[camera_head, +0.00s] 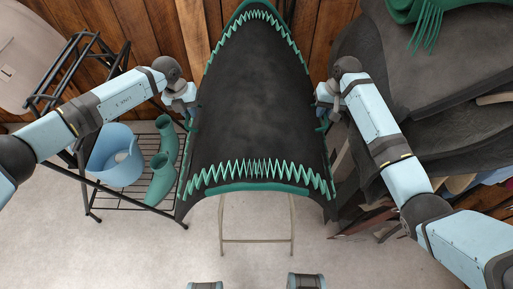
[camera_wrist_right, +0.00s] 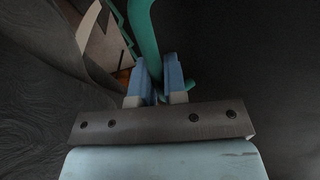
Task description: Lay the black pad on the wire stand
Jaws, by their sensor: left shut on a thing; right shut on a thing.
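The black pad (camera_head: 258,100) has green trim and green zigzag stitching; it spans the middle of the head view, narrow at the far end and wide at the near end. My left gripper (camera_head: 190,104) is shut on its left edge. My right gripper (camera_head: 325,106) is shut on its right edge; in the right wrist view the jaws (camera_wrist_right: 160,90) close around the green trim (camera_wrist_right: 146,40). Beneath the pad's near end, the pale legs and lower bar of the wire stand (camera_head: 258,241) show. The stand's top is hidden, so I cannot tell whether the pad touches it.
At left, a black metal rack (camera_head: 122,197) holds a blue bucket (camera_head: 116,160) and green boots (camera_head: 160,178). At right, dark saddle-like leather (camera_head: 440,90) carries a green fringed cloth (camera_head: 425,15). A wooden wall stands behind. The pale floor in front is clear.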

